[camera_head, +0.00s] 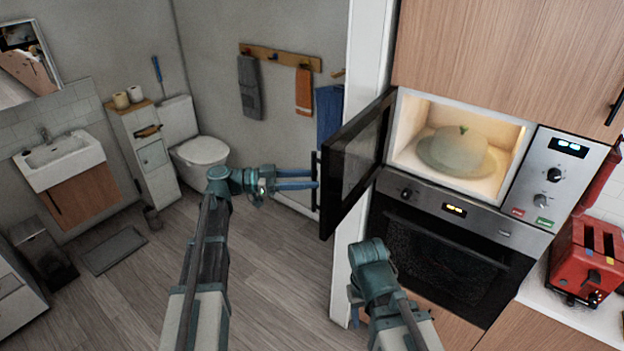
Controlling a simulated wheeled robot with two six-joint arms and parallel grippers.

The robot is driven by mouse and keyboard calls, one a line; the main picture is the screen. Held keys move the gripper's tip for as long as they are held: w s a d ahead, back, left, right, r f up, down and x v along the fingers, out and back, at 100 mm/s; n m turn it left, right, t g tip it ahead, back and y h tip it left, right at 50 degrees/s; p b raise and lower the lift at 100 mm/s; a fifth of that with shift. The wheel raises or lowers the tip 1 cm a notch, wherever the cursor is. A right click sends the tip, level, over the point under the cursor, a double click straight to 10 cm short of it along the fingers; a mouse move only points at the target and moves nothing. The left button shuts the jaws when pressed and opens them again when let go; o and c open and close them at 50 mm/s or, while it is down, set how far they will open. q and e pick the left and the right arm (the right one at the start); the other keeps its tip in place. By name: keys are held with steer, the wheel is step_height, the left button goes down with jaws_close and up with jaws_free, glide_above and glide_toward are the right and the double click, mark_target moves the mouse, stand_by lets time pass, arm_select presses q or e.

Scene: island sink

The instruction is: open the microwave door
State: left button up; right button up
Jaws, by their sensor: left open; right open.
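The microwave (566,172) is built into the wooden cabinet, and its lit inside shows. Its dark door (358,163) stands swung out to the left, wide of the opening. A rounded pale green thing (455,150) sits on the plate inside. My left gripper (316,180) is open, its fingers pointing right at the door's outer edge, by the dark upright handle (315,180). I cannot tell whether the fingers touch it. My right gripper (356,318) is low in front of the oven, mostly hidden behind its own wrist.
An oven (440,258) sits under the microwave. A red toaster (586,258) stands on the white counter at right. A toilet (201,151), a sink (58,160) and hanging towels are at the back left. The wooden floor between is largely clear.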

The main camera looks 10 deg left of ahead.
arm_select(q)
steer(key=s+a, duration=0.2)
steer(key=a, duration=1)
steer(key=shift+s+a, duration=0.15)
steer(key=shift+s, duration=0.05)
steer(key=s+d+f+n+g+y+b, duration=0.1)
steer(key=s+d+f+n+y+b, duration=0.3)
steer(key=f, duration=0.7)
steer(key=s+d+f+n+g+y+b, duration=0.1)
steer(key=s+d+f+n+y+b, duration=0.3)
steer(key=s+d+f+y, duration=0.4)
steer(key=s+d+f+n+g+y+b, duration=0.1)
steer(key=s+d+f+n+y+b, duration=0.3)
steer(key=f, duration=1.1)
steer(key=s+d+y, duration=0.2)
steer(key=s, duration=0.2)
steer(key=shift+s+f+g+y+b, duration=0.3)
steer(key=shift+s+f+y+b, duration=0.05)
steer(key=shift+s+y+b, duration=0.05)
